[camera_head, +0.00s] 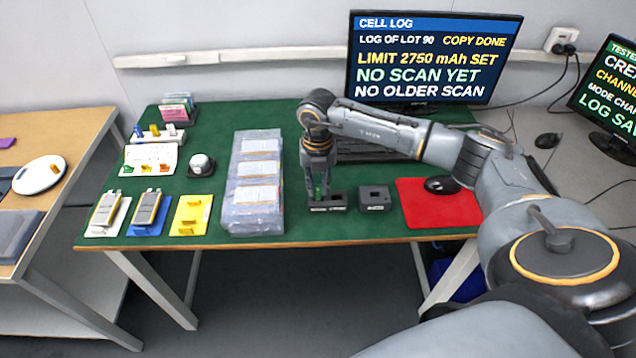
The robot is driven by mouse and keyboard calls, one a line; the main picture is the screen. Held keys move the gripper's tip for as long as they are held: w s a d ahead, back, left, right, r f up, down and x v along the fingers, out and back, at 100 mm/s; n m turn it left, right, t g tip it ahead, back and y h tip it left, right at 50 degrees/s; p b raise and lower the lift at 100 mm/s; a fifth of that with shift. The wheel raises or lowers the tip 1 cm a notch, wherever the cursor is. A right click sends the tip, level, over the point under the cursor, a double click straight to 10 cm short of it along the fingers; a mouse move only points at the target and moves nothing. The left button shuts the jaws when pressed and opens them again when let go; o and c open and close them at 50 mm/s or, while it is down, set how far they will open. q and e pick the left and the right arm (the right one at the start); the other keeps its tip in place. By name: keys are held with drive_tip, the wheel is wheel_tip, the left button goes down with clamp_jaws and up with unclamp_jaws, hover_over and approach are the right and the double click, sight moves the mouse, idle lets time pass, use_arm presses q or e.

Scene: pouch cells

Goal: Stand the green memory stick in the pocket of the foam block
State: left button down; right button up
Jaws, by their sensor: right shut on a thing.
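My right gripper (319,190) points straight down near the front edge of the green table mat. It is shut on the green memory stick (317,188), of which a small green part shows between the fingers. Directly below the fingertips is a dark block (330,207) with a light label on its front. A second dark block (376,205), with a square opening in its top, stands just to the right. I cannot read the labels or tell which is the foam block. Whether the stick's lower end is inside the left block is hidden. My left gripper is not in view.
Clear bags with labels (254,195) lie close left of the gripper. A red mat (436,207) with a black mouse (442,185) lies right. A keyboard is partly behind my right arm. White, blue and yellow trays (190,215) stand front left. A monitor (428,60) stands behind.

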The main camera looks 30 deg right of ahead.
drive_tip(key=shift+f, duration=0.45)
drive_tip(key=o, duration=0.9)
drive_tip(key=shift+c, duration=0.2)
drive_tip(key=shift+r, duration=0.1)
